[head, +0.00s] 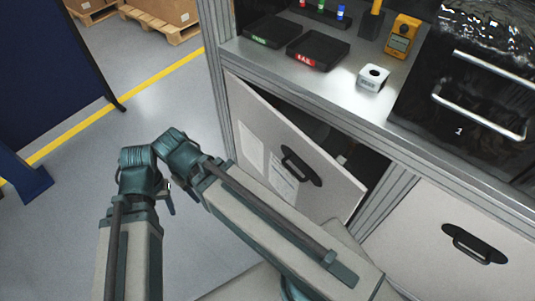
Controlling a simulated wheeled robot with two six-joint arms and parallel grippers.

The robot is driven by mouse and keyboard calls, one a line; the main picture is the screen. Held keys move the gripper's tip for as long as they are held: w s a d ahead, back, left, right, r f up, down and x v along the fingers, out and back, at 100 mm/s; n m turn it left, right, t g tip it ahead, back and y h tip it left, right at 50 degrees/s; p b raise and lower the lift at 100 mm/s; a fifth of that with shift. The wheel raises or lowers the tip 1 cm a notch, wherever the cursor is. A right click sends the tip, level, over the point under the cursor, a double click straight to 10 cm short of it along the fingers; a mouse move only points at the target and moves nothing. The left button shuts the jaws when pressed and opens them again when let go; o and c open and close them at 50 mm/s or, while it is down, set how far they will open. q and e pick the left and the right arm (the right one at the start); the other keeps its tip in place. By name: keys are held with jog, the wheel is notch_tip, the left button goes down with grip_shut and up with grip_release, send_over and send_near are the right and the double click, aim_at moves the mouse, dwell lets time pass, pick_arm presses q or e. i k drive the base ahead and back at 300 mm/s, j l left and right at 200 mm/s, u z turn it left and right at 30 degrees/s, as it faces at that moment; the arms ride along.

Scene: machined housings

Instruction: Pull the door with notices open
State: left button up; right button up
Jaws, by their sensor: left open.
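The door with notices (330,183) is a pale cabinet door under the worktop. It stands ajar: its right edge is swung out from the frame, and a dark gap shows behind its top edge. Two white paper notices (250,152) are on its face, partly covered by my arm. Its black handle (301,166) is right of the notices. Only a small part of my left gripper (169,199) shows beside my arm, over the floor left of the door; it is open and apart from the handle. My right gripper is not in view.
A second pale door with a black handle (474,243) is at the lower right. The worktop (335,87) holds black trays, a yellow meter (402,37) and a white box (374,77). A blue partition (45,65) stands at the left. The floor between is clear.

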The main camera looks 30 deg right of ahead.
aim_at(271, 149)
jog(key=i+j, duration=0.25)
jog(key=i, duration=0.25)
jog(key=i+j, duration=0.25)
jog(key=i, duration=0.2)
jog(key=i+j, duration=0.25)
jog(key=i, duration=0.25)
jog(key=i+j, duration=0.3)
jog(key=i, duration=0.15)
jog(key=i+j, duration=0.25)
jog(key=i, duration=0.25)
jog(key=i+j, duration=0.25)
jog(key=i, duration=0.25)
jog(key=z, duration=3.1)
